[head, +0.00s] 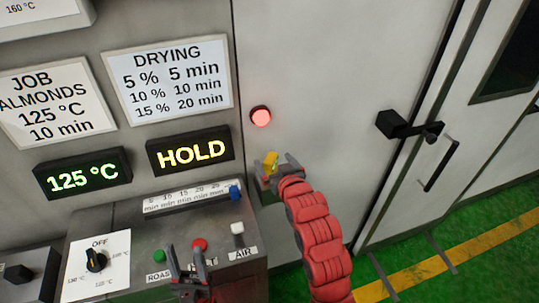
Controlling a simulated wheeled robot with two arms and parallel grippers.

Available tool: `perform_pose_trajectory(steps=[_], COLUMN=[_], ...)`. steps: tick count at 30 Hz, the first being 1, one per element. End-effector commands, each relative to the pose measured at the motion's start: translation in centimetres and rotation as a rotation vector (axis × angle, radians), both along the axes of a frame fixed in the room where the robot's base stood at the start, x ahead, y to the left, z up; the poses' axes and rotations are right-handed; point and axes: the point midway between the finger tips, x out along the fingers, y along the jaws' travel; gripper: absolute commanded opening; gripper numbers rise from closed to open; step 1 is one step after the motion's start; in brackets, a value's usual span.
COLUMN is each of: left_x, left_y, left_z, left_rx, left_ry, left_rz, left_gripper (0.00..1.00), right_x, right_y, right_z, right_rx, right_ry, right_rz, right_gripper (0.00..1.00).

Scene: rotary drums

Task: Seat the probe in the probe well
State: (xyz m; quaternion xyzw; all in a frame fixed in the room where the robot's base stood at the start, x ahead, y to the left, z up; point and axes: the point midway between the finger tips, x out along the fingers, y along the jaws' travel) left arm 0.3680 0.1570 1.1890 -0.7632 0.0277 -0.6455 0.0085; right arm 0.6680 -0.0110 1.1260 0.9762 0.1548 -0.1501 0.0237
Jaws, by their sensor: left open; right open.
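A small yellow piece (270,160), possibly the probe's grip, shows at the light panel below the round red lamp. My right gripper (279,166) is open beside it, with the yellow piece near its left finger; I cannot tell whether they touch. Most of what is behind this gripper is hidden, and I cannot make out the probe well. My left gripper (189,258) is open and empty in front of the control console, near the red button (199,245).
The console (135,235) carries a green button (158,256), a white AIR switch (237,228), a blue slider knob (234,193) and a black dial (96,260). Displays read 125 °C (83,173) and HOLD (190,150). A black latch (405,127) juts out at right.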

Motion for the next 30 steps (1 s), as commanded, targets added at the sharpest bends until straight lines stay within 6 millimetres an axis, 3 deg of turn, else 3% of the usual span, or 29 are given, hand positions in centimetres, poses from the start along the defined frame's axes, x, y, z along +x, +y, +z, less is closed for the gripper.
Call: perform_pose_trajectory(steps=[6, 9, 13, 21, 30], left_x=[0.0, 0.0, 0.0, 0.0, 0.0], left_y=[0.0, 0.0, 0.0, 0.0, 0.0], left_z=[0.1, 3.4, 5.7, 8.3, 8.4], left_rx=[0.000, 0.000, 0.000, 0.000, 0.000], left_ry=[0.000, 0.000, 0.000, 0.000, 0.000], left_rz=[0.000, 0.000, 0.000, 0.000, 0.000], left_gripper=[0.50, 0.50, 0.50, 0.50, 0.50], right_x=[-4.4, -5.7, -7.3, -9.1, -9.4], right_y=[-1.5, -1.9, -2.4, -3.0, -3.1], right_z=[1.4, 2.5, 3.0, 3.1, 2.9], right_rx=[0.000, -0.003, -0.003, -0.002, -0.001], right_ry=[0.001, 0.012, 0.013, 0.009, 0.005], right_rz=[0.000, 0.000, 0.000, 0.000, 0.000], right_gripper=[1.00, 1.00, 1.00, 1.00, 1.00])
